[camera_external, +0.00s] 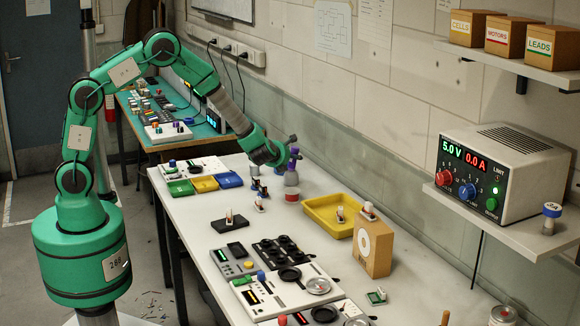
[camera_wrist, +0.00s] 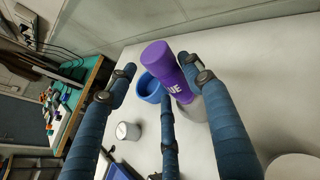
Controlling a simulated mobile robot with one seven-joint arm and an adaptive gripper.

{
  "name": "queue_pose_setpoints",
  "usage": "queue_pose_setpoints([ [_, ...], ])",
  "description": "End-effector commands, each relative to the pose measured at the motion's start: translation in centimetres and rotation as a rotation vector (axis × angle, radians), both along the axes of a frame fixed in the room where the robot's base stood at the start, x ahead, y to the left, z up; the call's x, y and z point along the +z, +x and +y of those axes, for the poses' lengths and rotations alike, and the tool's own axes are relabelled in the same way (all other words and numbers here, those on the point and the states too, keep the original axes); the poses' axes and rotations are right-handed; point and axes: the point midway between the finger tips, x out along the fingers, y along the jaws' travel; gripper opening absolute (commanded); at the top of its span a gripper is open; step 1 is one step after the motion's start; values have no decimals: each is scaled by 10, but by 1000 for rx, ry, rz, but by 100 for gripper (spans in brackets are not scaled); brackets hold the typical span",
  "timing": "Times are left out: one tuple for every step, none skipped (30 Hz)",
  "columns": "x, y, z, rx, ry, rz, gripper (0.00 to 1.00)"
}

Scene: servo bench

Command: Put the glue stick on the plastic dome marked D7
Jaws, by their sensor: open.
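The glue stick (camera_wrist: 166,68), purple-capped with white lettering ending in "UE", stands between and just beyond the fingers in the wrist view. Its greyish lower part is partly hidden by the right finger. In the external view the glue stick (camera_external: 292,177) stands near the table's wall side, right by my gripper (camera_external: 286,152). My gripper (camera_wrist: 160,82) is open around or close before it, not clamped; I cannot tell whether a finger touches. Clear round domes show on the white panel (camera_external: 318,286) and at the bottom edge (camera_external: 356,322); no D7 mark is legible.
A blue cup-like ring (camera_wrist: 149,86) and a white cylinder (camera_wrist: 128,131) stand close to the fingers. A yellow tray (camera_external: 318,225) and a brown box (camera_external: 374,250) stand along the wall side. Coloured bins (camera_external: 204,184) lie at the back. Several panels fill the front.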

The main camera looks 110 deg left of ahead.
Motion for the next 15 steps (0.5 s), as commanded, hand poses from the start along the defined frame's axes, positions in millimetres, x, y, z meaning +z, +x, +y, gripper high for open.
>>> queue_pose_setpoints([
  [1,0,0,0,0,0,51],
  [2,0,0,0,0,0,51],
  [3,0,0,0,0,0,51],
  [4,0,0,0,0,0,51],
  [5,0,-3,-1,0,0,51],
  [7,0,-6,-1,0,0,51],
  [8,0,-9,-1,0,0,51],
  [9,0,-12,-1,0,0,51],
  [11,0,-16,0,0,0,51],
  [13,0,-19,0,0,0,51],
  [15,0,-23,-1,0,0,51],
  [17,0,-29,-2,1,-1,51],
  [19,1,-34,-2,0,-1,51],
  [21,0,-38,-2,0,-1,51],
  [24,0,-44,-2,0,0,51],
])
